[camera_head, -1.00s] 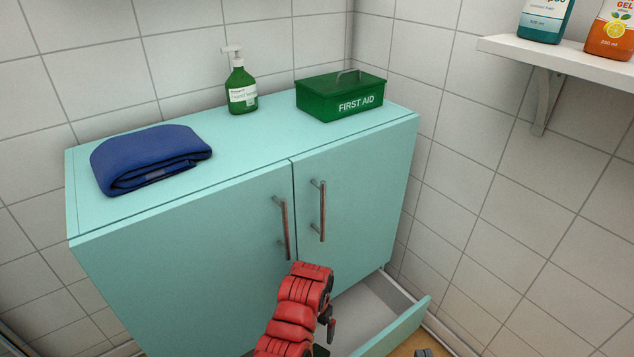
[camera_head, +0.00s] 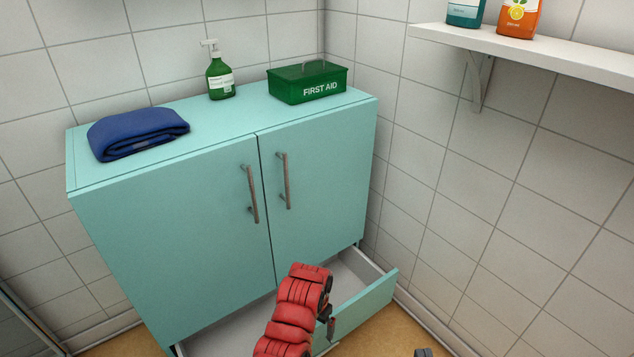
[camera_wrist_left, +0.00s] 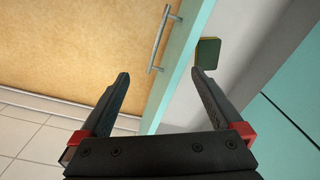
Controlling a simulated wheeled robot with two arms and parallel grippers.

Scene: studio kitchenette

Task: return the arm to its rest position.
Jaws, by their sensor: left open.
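My left arm (camera_head: 292,310) is red and reaches in from the bottom of the head view, in front of the open bottom drawer. My left gripper (camera_wrist_left: 160,75) is open in the left wrist view, with nothing gripped. The drawer's turquoise front (camera_wrist_left: 190,50) shows beyond and between its dark fingers; I cannot tell whether they touch it. A small dark piece (camera_head: 424,352) at the head view's bottom edge may be part of my right gripper; its jaws are not visible.
The turquoise cabinet (camera_head: 180,230) has two shut doors and an open bottom drawer (camera_head: 365,305). A blue towel (camera_head: 138,132), green soap bottle (camera_head: 221,78) and first aid box (camera_head: 308,84) stand on top. A small green-yellow block (camera_wrist_left: 207,52) lies in the drawer. A wall shelf (camera_head: 520,50) is at right.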

